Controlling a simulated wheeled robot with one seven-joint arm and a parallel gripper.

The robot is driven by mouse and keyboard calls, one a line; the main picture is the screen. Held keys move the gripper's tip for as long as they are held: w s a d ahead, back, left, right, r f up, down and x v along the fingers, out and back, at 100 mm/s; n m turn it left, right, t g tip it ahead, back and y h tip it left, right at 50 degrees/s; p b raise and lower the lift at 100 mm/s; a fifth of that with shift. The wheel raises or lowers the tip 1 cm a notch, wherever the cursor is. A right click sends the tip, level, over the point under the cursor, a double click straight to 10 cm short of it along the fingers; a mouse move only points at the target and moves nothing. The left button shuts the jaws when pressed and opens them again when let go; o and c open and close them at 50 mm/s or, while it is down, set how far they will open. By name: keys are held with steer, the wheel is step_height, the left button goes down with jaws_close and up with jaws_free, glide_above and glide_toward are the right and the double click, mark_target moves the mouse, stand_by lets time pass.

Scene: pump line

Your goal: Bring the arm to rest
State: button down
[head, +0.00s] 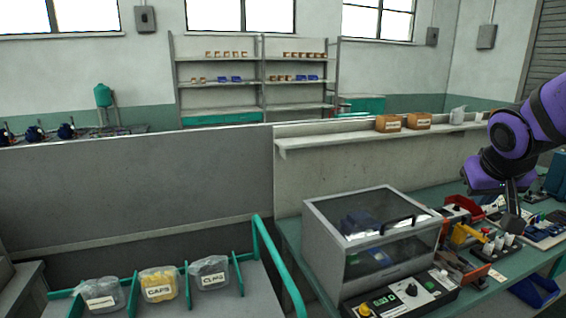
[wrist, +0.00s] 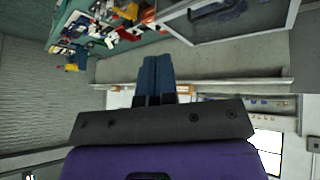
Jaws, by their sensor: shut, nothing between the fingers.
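My gripper (head: 513,214) is at the right of the head view, at the end of my purple arm, above the green workbench (head: 288,236). In the wrist view the two dark fingers (wrist: 155,75) are together with nothing between them. They point towards the upper part of that picture, in open air. The gripper holds nothing and appears apart from the items on the bench behind and below it.
A clear-lidded box (head: 322,240) stands on the bench, with a control panel (head: 408,296) before it. Red bins (head: 463,204) and small tools crowd the bench under my gripper. Labelled bags (head: 158,284) sit in a green-railed rack at lower left. A shelf holds two brown boxes (head: 388,123).

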steer(key=s+a+r+y, duration=0.1)
steer(key=s+a, duration=0.1)
steer(key=s, duration=0.3)
steer(key=s+a+r+n+y, duration=0.1)
steer(key=s+a, duration=0.2)
steer(key=s, duration=0.3)
steer(key=s+a+r+g+y, duration=0.1)
steer(key=s+a+r, duration=0.1)
steer(key=s, duration=0.4)
steer(key=shift+s+a+n, duration=0.15)
steer(key=shift+a+n, duration=0.15)
steer(key=shift+n, duration=0.1)
